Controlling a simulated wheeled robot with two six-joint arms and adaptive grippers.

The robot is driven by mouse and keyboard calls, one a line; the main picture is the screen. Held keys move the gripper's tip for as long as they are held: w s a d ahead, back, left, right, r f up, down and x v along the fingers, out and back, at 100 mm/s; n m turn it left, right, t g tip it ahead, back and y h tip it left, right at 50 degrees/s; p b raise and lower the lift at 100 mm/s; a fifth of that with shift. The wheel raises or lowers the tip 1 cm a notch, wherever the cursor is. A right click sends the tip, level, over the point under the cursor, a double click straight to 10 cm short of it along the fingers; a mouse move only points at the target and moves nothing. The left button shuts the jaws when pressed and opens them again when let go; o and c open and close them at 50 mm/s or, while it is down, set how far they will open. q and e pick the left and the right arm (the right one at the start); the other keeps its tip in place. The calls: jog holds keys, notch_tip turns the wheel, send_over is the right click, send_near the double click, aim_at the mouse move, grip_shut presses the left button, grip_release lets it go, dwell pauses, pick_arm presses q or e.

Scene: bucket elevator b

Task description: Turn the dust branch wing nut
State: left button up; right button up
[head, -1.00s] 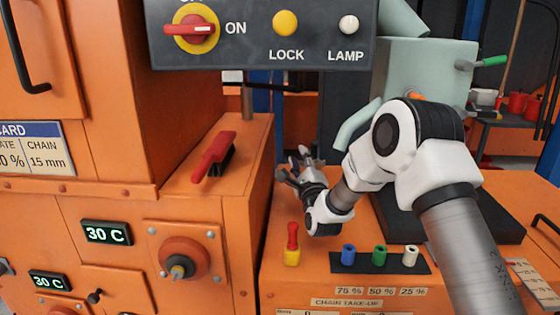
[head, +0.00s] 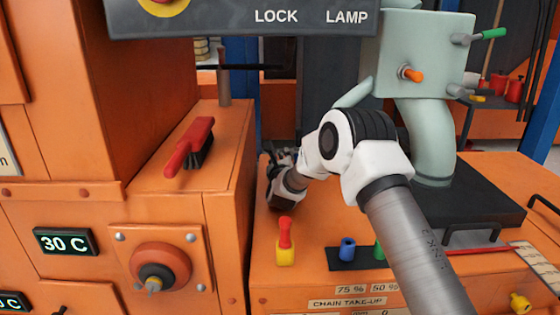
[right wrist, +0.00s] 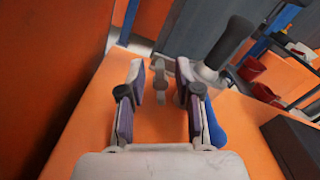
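My right gripper (head: 288,156) is over the back left of the orange top, partly hidden by its own wrist. In the right wrist view my right gripper (right wrist: 160,85) is open, with its two dark-padded fingers apart. A small grey upright piece (right wrist: 158,80), which looks like the wing nut, shows between and just beyond the fingertips. I see no clear contact with it. A grey stub with a dark rounded end (right wrist: 225,50) stands just right of the right finger. I cannot make out the wing nut in the head view. My left gripper is not in view.
A red-handled brush (head: 190,147) lies on the orange cabinet at left. A pale green machine (head: 425,60) on a dark base stands at right. A red and yellow peg (head: 285,245) and a blue peg (head: 347,250) stand in front. A control panel (head: 240,15) hangs above.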

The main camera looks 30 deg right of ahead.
grip_shut()
jog(key=shift+r+n+p, duration=0.1)
jog(key=shift+n+p, duration=0.35)
jog(key=shift+n, duration=0.95)
grip_release()
jog(key=v, duration=0.7)
jog(key=shift+s+a, duration=0.15)
jog(key=shift+s, duration=0.1)
